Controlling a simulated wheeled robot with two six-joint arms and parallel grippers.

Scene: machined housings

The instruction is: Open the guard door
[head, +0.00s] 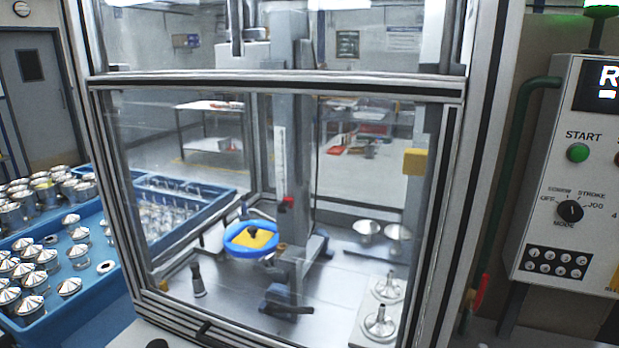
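The guard door (350,88) is a clear panel in an aluminium frame on the front of the machine enclosure. It looks shut: its panel covers the lower front opening, with its top rail just under a crossbar. A small black handle (205,328) shows at the door's bottom edge. Through the panel I see a grey press column (293,150) and a blue ring with a yellow pad (250,238). Neither of my grippers is in view.
Blue trays (120,285) with several metal parts stand left of the enclosure. At the right is a control panel (570,240) with a green START button (578,153) and a mode knob (569,210). Inside the enclosure are several metal funnel-shaped parts (380,322).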

